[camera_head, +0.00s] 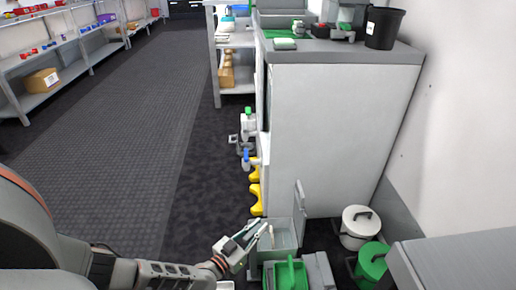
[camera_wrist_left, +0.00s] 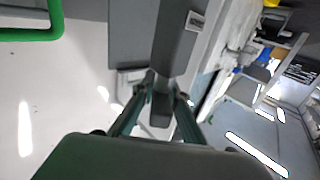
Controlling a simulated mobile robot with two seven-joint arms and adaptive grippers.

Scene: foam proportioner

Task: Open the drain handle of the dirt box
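The dirt box appears to be the open light-grey box (camera_head: 286,238) low beside the large grey cabinet, with a raised grey bar or plate (camera_head: 300,206) at its right rear. My left gripper (camera_head: 266,229) reaches over the box's left side from the lower left. In the left wrist view a grey bar (camera_wrist_left: 176,45) runs down between the fingers of my left gripper (camera_wrist_left: 165,88), its end lying between them. The fingertips are close to both sides of the bar; whether they press on it I cannot tell. This may be the drain handle. My right gripper is out of sight.
The tall grey cabinet (camera_head: 335,130) stands just behind the box. A green container (camera_head: 289,274) is in front. A white bucket (camera_head: 358,226) and a green bucket (camera_head: 371,262) stand to the right. Yellow handles (camera_head: 256,196) stick out at the cabinet's left side. The floor further left is clear.

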